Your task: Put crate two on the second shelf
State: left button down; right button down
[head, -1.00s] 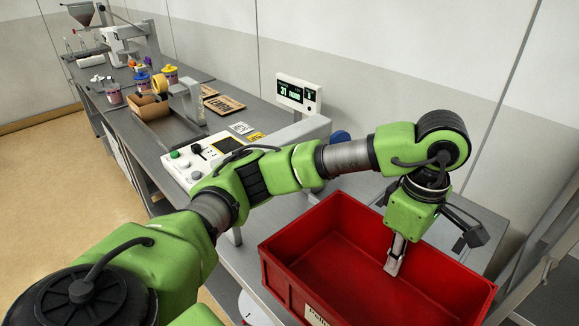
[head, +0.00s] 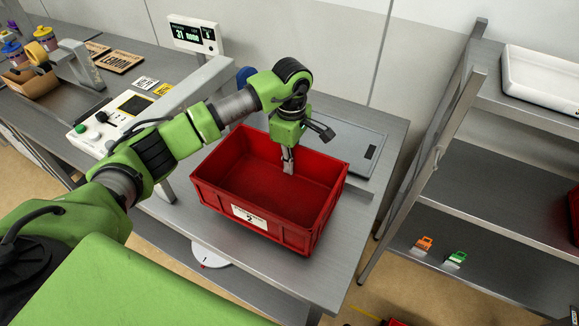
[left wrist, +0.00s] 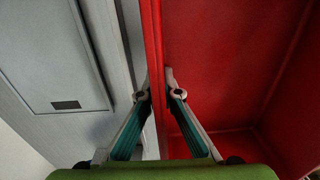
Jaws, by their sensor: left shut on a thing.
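The red crate (head: 215,190), with a white label reading 2 on its front, is upright and empty on the steel bench (head: 350,215). My left gripper (head: 288,160) points down at the crate's far wall. In the left wrist view its fingers (left wrist: 156,92) are on either side of the red crate wall (left wrist: 152,45), shut on it. Whether the crate is slightly raised I cannot tell. A steel rack stands at the right, with an upper shelf (head: 510,125) and a lower shelf (head: 490,255). My right gripper is not in view.
A white tray (head: 540,80) is on the rack's upper shelf. A red object (head: 574,213) shows at the right edge. A control panel (head: 120,115) stands left of the crate.

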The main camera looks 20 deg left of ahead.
pick_arm(q)
jog(key=shift+a+f+p, duration=0.15)
jog(key=shift+f+p, duration=0.25)
notch_tip(320, 180, down, 2)
jog(key=shift+p, duration=0.7)
jog(key=shift+w+f, duration=0.1)
jog(key=shift+f, duration=0.25)
jog(key=shift+f, duration=0.2)
jog(key=c, duration=2.2)
grip_release()
jog(key=shift+c, duration=0.2)
